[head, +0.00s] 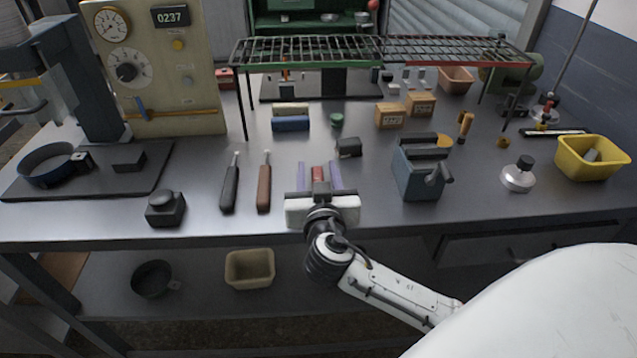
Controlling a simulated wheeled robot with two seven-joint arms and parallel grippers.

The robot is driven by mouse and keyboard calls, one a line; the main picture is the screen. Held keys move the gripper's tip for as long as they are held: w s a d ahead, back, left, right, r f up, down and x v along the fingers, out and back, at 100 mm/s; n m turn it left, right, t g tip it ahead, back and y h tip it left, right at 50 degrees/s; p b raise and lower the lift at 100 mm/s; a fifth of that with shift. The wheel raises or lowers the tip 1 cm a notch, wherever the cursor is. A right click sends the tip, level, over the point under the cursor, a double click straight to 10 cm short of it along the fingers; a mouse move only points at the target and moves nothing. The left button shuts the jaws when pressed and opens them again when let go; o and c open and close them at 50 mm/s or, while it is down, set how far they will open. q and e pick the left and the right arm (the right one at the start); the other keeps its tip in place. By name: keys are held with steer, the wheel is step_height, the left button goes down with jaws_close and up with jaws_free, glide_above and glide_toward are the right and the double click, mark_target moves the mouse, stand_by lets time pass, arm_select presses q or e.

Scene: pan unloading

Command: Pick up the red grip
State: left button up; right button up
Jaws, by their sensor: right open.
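The red grip (318,174) is a small red block near the front of the grey workbench (385,205). My right gripper (319,168) reaches in from the front right, and its two purple fingers stand apart, one on each side of the red grip. The jaws are open, and I see a gap between the grip and each finger. The gripper's palm hides the near end of the grip. My left gripper is not in the head view.
Two files with dark (230,188) and brown (264,188) handles lie to the left. A black block (348,147) sits just behind the fingers. A blue-grey vise (418,175) stands to the right. A wire rack (380,50) spans the back.

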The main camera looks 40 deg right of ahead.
steer(key=shift+w, duration=0.15)
jaws_close()
